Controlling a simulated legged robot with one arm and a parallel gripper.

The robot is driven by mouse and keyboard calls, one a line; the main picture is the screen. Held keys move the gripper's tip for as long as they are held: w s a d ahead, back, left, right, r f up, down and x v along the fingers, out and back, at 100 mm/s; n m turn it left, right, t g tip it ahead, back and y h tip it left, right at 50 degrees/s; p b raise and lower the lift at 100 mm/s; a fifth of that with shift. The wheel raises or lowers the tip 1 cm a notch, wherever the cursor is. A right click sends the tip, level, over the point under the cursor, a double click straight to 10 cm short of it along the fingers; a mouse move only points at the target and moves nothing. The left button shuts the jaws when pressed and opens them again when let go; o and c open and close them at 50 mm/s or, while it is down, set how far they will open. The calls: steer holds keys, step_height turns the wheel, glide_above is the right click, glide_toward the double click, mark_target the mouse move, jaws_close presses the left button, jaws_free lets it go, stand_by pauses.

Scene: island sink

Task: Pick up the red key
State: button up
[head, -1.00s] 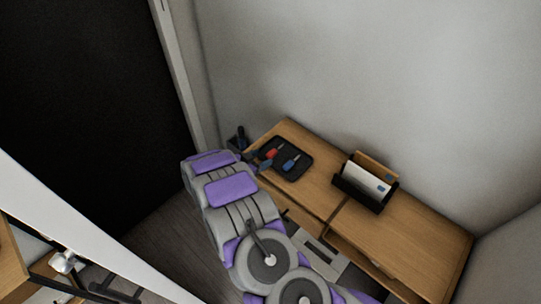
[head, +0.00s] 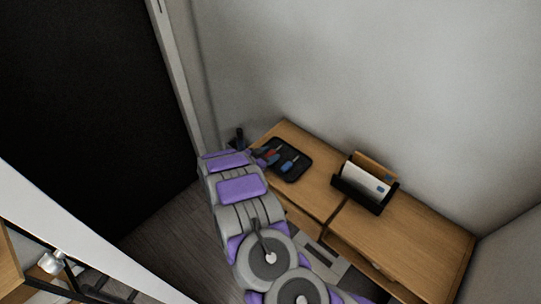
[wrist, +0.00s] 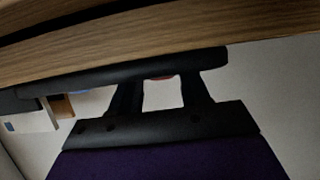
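The red key (head: 270,153) lies in a black tray (head: 301,176) on the wooden desk in the head view, close to my gripper and partly hidden. In the wrist view a small strip of red (wrist: 160,77) shows between the fingers, at the tray's edge (wrist: 60,80). My gripper (wrist: 161,82) is open, with a clear gap between its two dark fingers and nothing held. In the head view my arm largely hides the gripper at the tray's left side. A blue key (head: 289,164) lies in the tray to the right of the red one.
A black letter holder (head: 352,194) with envelopes (head: 366,179) stands right of the tray on the desk (head: 420,230). The wall is close behind the desk. A white-edged surface crosses the lower left.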

steer(key=shift+a, duration=0.4)
steer(key=c, duration=0.6)
steer(key=shift+d+f, duration=0.1)
steer(key=shift+c, duration=0.6)
